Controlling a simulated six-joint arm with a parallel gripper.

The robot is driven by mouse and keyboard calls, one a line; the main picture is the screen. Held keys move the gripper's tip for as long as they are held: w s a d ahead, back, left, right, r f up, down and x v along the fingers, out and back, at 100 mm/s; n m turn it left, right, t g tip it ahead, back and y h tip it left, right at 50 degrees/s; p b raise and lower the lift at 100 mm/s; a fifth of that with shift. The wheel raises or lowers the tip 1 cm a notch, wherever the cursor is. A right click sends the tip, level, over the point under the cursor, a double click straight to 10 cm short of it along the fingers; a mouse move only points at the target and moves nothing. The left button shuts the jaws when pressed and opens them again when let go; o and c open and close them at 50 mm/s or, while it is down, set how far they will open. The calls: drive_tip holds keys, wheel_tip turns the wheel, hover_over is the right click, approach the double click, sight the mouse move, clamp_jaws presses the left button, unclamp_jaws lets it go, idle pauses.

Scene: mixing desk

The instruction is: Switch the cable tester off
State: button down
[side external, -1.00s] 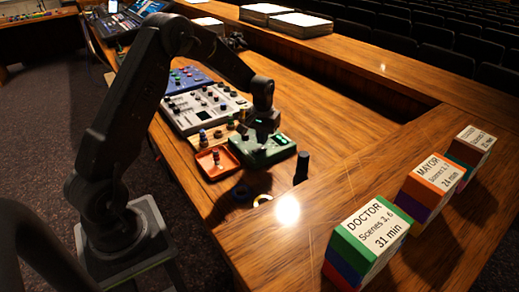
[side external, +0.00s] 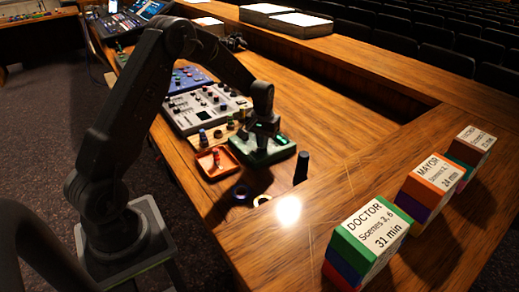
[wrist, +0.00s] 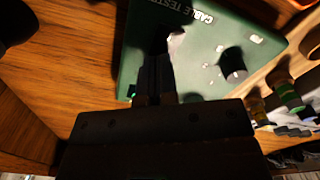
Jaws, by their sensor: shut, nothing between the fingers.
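The cable tester is a green box (side external: 278,151) on the wooden desk in the side external view. In the wrist view its green face (wrist: 205,40) carries the printed words "CABLE TESTER", a dark knob with a pale top (wrist: 232,64) and a small lit green spot near its edge. My gripper (side external: 263,146) points down over the box, its fingers together with nothing between them. In the wrist view the shut fingers (wrist: 158,72) reach over the box's face. They hide part of it, and I cannot tell whether they touch it or which way any switch is set.
An orange tray (side external: 232,168) with a small red item stands left of the tester. Mixer panels (side external: 207,107) lie behind it. A dark upright cylinder (side external: 301,168) and rings (side external: 240,193) are nearby. Labelled blocks (side external: 372,228) line the right ledge.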

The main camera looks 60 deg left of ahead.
drive_tip(key=shift+f, duration=0.45)
drive_tip(key=shift+r, duration=3.5)
